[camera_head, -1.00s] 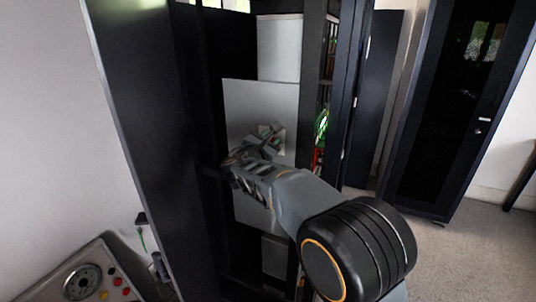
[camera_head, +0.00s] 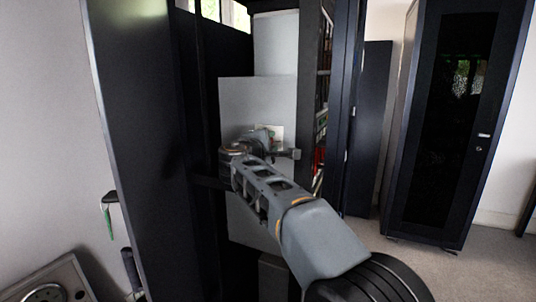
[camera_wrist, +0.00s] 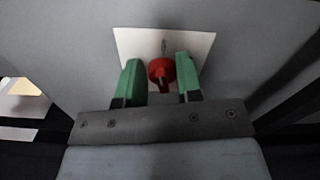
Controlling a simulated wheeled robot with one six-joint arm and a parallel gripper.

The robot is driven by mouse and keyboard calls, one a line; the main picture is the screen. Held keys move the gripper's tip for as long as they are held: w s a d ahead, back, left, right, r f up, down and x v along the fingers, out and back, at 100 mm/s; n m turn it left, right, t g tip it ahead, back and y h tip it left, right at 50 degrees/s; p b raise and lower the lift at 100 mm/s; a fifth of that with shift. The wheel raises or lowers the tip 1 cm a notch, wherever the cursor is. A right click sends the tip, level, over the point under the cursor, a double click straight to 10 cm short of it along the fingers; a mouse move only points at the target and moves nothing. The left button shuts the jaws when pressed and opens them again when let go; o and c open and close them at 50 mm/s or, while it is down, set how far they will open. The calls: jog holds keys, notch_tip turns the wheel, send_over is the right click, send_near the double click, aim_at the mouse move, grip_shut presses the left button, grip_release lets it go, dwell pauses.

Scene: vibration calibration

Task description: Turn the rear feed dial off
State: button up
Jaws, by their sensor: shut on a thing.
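The red feed dial (camera_wrist: 161,70) sits on a pale square plate (camera_wrist: 203,44) fixed to a grey panel, with a small mark above it. It has a round red body and a narrow red handle pointing downward. My gripper (camera_wrist: 158,62) has its two green fingers on either side of the dial, shut on it. In the head view my gripper (camera_head: 264,139) is against the pale plate (camera_head: 276,132) on the grey panel (camera_head: 250,97) inside the dark cabinet. The dial itself is hidden there behind my gripper.
A dark cabinet side (camera_head: 145,150) stands close left of my arm. Shelves with coloured items (camera_head: 321,130) stand right of the panel. A console (camera_head: 55,280) is at lower left. Another dark cabinet (camera_head: 445,120) stands at right, with open floor (camera_head: 420,262) before it.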

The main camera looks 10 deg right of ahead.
jog(key=shift+f+m+b, duration=0.2)
jog(key=shift+m+b, duration=0.85)
jog(key=shift+m, duration=0.25)
jog(key=o, duration=0.9)
jog(key=v, duration=1.3)
jog(key=shift+s+a+b, duration=0.2)
jog(key=shift+s+b, duration=0.15)
jog(key=shift+b, duration=0.05)
